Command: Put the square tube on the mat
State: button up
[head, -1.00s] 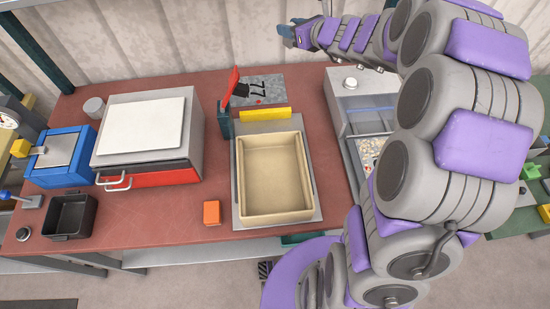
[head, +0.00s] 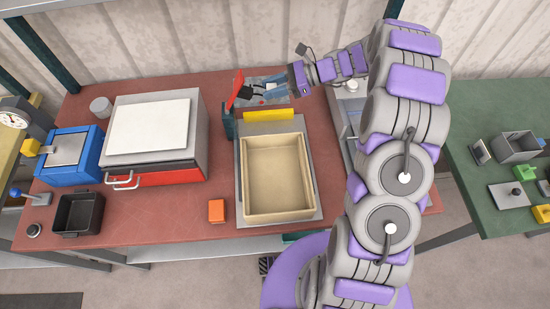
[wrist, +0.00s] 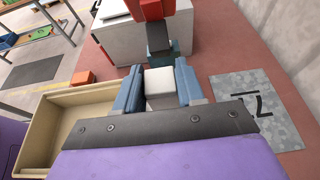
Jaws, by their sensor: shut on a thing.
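My gripper (head: 270,87) is at the back of the red-brown bench in the head view, above or near the grey speckled mat (head: 250,101). In the wrist view its blue fingers (wrist: 160,72) are closed on a pale grey-white block-like piece, which I take for the square tube (wrist: 160,89). Only part of this piece shows, and its lower end is hidden by the gripper body. The mat (wrist: 252,112), with black marks, lies to the right of the fingers in the wrist view. I cannot tell the height above it. The tube is not clear in the head view.
A red-handled upright (head: 230,112) stands close left of the gripper. A beige tray (head: 248,190) and a yellow bar (head: 270,114) lie in front. A white-topped machine (head: 150,125) stands left. An orange block (head: 216,211) sits near the front edge. The wall is close behind.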

jog(key=f, duration=0.2)
jog(key=a+f+b, duration=0.1)
jog(key=f, duration=0.2)
jog(key=shift+s+a+f, duration=0.15)
jog(key=shift+a+f, duration=0.05)
jog(key=shift+f, duration=0.05)
jog(key=f, duration=0.2)
jog(key=d+f, duration=0.1)
jog(key=f, duration=0.2)
jog(key=d+f+b, duration=0.1)
jog(key=f, duration=0.2)
jog(key=shift+d, duration=0.1)
jog(key=shift+a+f, duration=0.2)
jog(key=x, duration=0.3)
jog(key=b+x, duration=0.1)
jog(key=x, duration=0.1)
jog(key=shift+a+r, duration=0.25)
jog(key=shift+a, duration=0.05)
jog(key=shift+d, duration=0.65)
jog(key=shift+a+f, duration=0.1)
jog(key=o, duration=0.7)
jog(key=shift+a, duration=0.15)
jog(key=shift+o, duration=0.6)
jog(key=shift+a, duration=0.3)
